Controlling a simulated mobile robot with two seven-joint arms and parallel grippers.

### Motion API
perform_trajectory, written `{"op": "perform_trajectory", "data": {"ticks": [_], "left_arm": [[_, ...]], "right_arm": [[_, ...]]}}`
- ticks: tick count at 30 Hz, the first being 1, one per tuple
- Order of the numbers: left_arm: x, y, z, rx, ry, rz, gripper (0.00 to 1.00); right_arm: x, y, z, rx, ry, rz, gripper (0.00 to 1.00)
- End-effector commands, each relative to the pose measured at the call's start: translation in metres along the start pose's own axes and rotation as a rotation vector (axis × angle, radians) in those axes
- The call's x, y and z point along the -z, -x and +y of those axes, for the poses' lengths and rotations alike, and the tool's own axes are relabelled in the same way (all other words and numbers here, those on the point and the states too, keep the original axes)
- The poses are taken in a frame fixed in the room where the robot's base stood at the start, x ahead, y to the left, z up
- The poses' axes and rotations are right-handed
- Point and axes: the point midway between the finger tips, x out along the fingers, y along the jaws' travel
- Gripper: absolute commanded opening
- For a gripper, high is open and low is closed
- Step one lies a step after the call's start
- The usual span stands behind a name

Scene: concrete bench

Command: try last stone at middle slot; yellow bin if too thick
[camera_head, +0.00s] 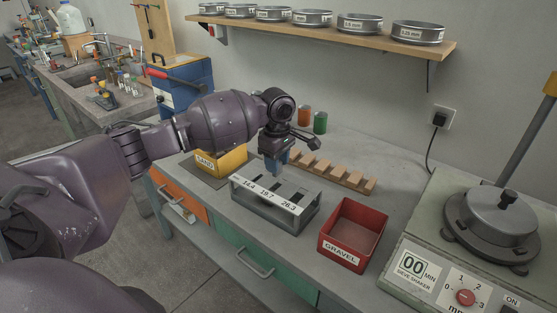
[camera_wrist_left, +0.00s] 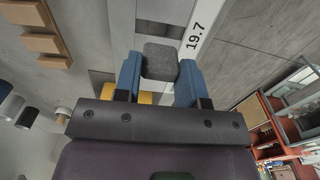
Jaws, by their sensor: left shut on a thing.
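My left gripper (camera_head: 275,170) points down over the grey slot gauge (camera_head: 290,221), near its back edge. In the left wrist view, the blue fingers (camera_wrist_left: 159,82) are shut on a dark grey stone (camera_wrist_left: 160,61), next to the 19.7 label (camera_wrist_left: 194,38). In the head view I cannot make out the stone. Whether it touches the gauge is not clear. The yellow bin (camera_head: 232,163), marked SAND, stands left of the gauge, partly hidden by my arm. My right gripper is not in view.
A red GRAVEL bin (camera_head: 340,252) stands right of the gauge. A notched wooden rack (camera_head: 335,174) lies behind it, with orange and green jars (camera_head: 320,122) farther back. The sieve shaker (camera_head: 490,225) fills the right end. A shelf (camera_head: 320,31) of sieves hangs above.

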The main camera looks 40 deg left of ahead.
Motion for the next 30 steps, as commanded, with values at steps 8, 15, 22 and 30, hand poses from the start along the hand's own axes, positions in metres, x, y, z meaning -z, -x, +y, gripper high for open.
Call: {"op": "perform_trajectory", "data": {"ticks": [8,15,22,30], "left_arm": [[0.000,-0.017,0.000,0.002,0.001,0.001,0.14],[0.000,-0.026,0.000,0.001,0.000,0.001,0.14],[0.000,-0.026,0.000,-0.001,0.001,0.000,0.14],[0.000,-0.026,0.000,-0.002,0.001,0.000,0.14]], "right_arm": [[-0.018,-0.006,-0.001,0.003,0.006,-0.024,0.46],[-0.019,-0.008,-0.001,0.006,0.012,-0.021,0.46],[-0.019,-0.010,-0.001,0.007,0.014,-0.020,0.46],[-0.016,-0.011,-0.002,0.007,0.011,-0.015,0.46]]}}
